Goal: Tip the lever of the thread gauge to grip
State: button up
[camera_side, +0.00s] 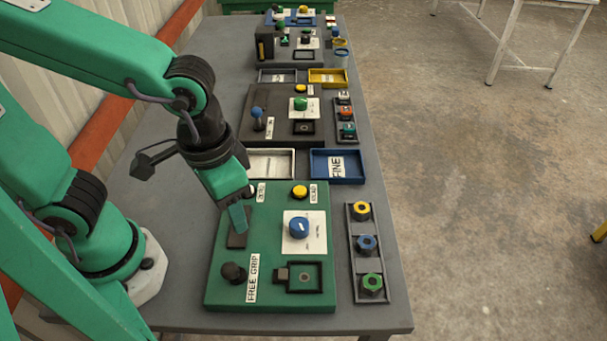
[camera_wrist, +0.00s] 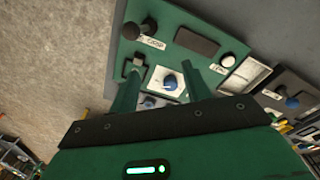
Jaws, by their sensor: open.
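The thread gauge is a green panel (camera_side: 268,255) on the grey table. Its lever, with a black knob (camera_side: 233,272), stands at the near left corner beside the white FREE GRIP label (camera_side: 252,278). The lever also shows in the wrist view (camera_wrist: 130,30), at the top of the panel; I cannot tell clearly which way it leans. My gripper (camera_side: 238,218) hangs over the panel's left part, beyond the lever and apart from it. In the wrist view its two fingers (camera_wrist: 163,85) are spread, with nothing visibly held between them.
A blue dial knob (camera_side: 298,227), yellow button (camera_side: 300,191) and square socket (camera_side: 304,278) are on the panel. A rack (camera_side: 352,285) of coloured nuts stands to the right. A white tray (camera_side: 270,163) and a blue FINE tray (camera_side: 337,166) lie behind, with more dark panels beyond.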

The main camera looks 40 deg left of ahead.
jog(key=w+a+r+n+t, duration=0.1)
jog(key=w+a+r+t, duration=0.1)
jog(key=a, duration=0.5)
jog(key=w+a+r+t, duration=0.2)
jog(key=a+r, duration=0.3)
jog(key=a, duration=0.3)
jog(key=shift+w+n+t, duration=0.3)
jog(key=shift+n+t, duration=0.1)
jog(key=shift+s+a+r+y, duration=0.1)
jog(key=shift+a+r+y, duration=0.15)
jog(key=shift+a, duration=0.25)
jog(key=m+g, duration=0.2)
jog(key=g, duration=0.4)
send_over(231, 270)
jog(key=shift+y, duration=0.25)
jog(key=f, duration=0.6)
jog(key=w+f, duration=0.1)
jog(key=f, duration=0.2)
jog(key=shift+a+f, duration=0.1)
jog(key=shift+a, duration=0.2)
jog(key=shift+s+d+f, duration=0.25)
jog(key=shift+s+d, duration=0.05)
jog(key=shift+s, duration=0.2)
